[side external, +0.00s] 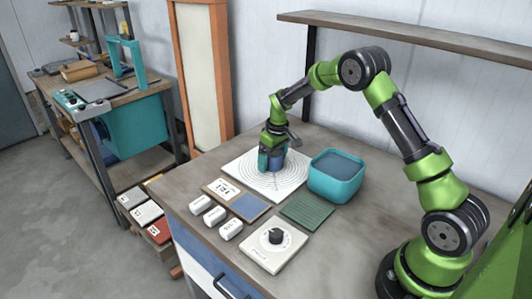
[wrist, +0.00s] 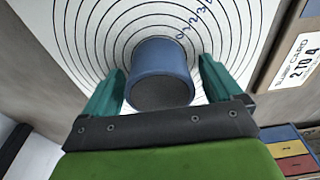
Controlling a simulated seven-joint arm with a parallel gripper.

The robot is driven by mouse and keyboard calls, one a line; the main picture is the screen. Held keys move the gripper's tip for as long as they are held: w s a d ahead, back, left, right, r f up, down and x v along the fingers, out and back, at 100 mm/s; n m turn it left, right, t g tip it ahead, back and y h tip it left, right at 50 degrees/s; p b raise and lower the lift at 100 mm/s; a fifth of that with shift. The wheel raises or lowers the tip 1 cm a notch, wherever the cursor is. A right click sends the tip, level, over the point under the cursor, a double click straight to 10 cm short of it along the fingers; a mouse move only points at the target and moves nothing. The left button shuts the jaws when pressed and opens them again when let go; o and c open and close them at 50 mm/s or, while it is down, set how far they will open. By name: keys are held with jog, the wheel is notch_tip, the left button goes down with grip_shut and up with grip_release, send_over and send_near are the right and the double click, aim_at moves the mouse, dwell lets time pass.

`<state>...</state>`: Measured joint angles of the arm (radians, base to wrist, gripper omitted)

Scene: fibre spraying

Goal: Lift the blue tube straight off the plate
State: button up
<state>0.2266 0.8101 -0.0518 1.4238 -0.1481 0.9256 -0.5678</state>
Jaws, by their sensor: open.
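The blue tube (wrist: 160,62) stands on the white plate (wrist: 85,20) with its printed rings, near their middle in the wrist view. Its dark round end (wrist: 160,94) faces the camera. My gripper (wrist: 163,75) is open, with one teal finger on each side of the tube. A small gap shows between the tube and each finger. In the side external view the blue tube (side external: 277,163) is partly hidden by my gripper (side external: 271,160), which is low over the plate (side external: 240,166).
A teal bin (side external: 336,178) stands close to the right of the plate. In front lie a card board (side external: 235,197), several white blocks (side external: 217,215), a green mat (side external: 307,210) and a dial box (side external: 273,246). A shelf (side external: 420,38) runs along the wall behind.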

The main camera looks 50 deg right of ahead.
jog(key=shift+r, duration=0.1)
jog(key=c, duration=1.3)
jog(key=shift+o, duration=0.2)
notch_tip(320, 180, up, 8)
jog(key=shift+f, duration=0.2)
dwell(1.5)
jog(key=shift+r, duration=0.35)
jog(key=shift+r, duration=0.8)
dwell(0.5)
